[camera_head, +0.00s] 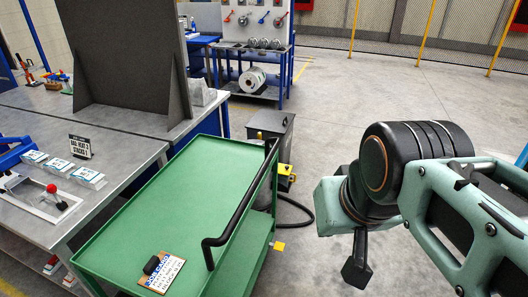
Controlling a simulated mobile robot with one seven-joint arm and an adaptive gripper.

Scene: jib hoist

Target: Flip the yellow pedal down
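A small flat yellow piece (278,246), which looks like the pedal, shows low beside the right side of the green cart. It is too small to tell its tilt. A yellow block with a dark part (286,176) sits higher, on the lower right side of a dark grey cabinet (272,135). My gripper (356,273) hangs pointing down at the right, to the right of the yellow piece and apart from it. Only a dark tip shows, so its opening cannot be told. Nothing is seen in it.
The green cart (165,188) with a black handle (240,205) stands left of the yellow piece and close to it. A black hose (304,210) curves on the floor by the cabinet. A grey workbench (30,215) stands left. Open floor (350,100) lies behind my arm.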

